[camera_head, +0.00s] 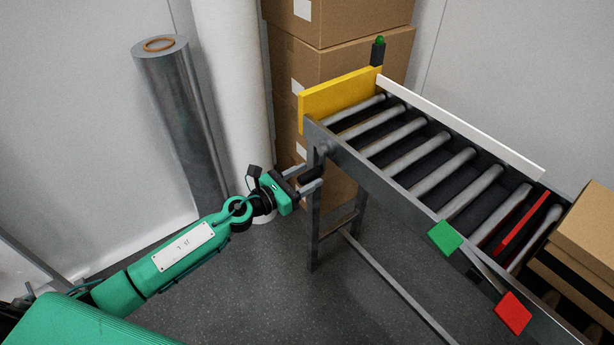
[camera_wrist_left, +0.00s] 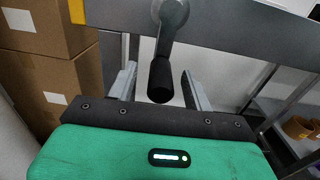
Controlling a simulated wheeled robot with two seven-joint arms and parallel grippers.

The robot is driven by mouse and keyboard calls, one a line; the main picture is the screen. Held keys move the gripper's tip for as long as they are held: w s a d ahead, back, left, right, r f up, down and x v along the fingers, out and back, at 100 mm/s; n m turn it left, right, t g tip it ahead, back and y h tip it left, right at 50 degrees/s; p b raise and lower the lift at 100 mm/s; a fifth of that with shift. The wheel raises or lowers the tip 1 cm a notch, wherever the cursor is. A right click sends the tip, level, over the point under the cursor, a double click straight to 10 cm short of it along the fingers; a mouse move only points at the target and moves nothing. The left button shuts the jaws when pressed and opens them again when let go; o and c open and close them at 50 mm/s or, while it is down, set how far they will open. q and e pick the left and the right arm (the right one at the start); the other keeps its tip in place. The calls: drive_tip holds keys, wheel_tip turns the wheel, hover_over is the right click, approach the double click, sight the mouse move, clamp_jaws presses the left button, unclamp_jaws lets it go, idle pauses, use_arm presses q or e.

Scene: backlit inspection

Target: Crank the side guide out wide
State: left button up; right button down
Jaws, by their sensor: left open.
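The conveyor's white side guide (camera_head: 460,125) runs along the far edge of the rollers. A crank sits on the near side rail by the yellow end; its dark handle (camera_head: 311,174) also shows in the left wrist view (camera_wrist_left: 161,80), hanging below a grey crank arm (camera_wrist_left: 171,25). My left gripper (camera_head: 307,179) is open, with its two fingers on either side of the handle. In the left wrist view the fingers (camera_wrist_left: 159,84) show gaps to the handle on both sides. My right gripper is in neither view.
A yellow end plate (camera_head: 340,97) closes the conveyor's far left end. Green (camera_head: 445,238) and red (camera_head: 513,312) plates are on the near side. Cardboard boxes (camera_head: 345,60) stand behind, one box (camera_head: 585,230) at right. A wrapped roll (camera_head: 180,120) leans left. Floor in front is clear.

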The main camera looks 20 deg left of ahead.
use_arm(q)
drive_tip(key=b+v, duration=0.2)
drive_tip(key=v, duration=0.4)
drive_tip(key=shift+f, duration=0.15)
drive_tip(key=shift+s+a, duration=0.45)
drive_tip(key=shift+s, duration=0.1)
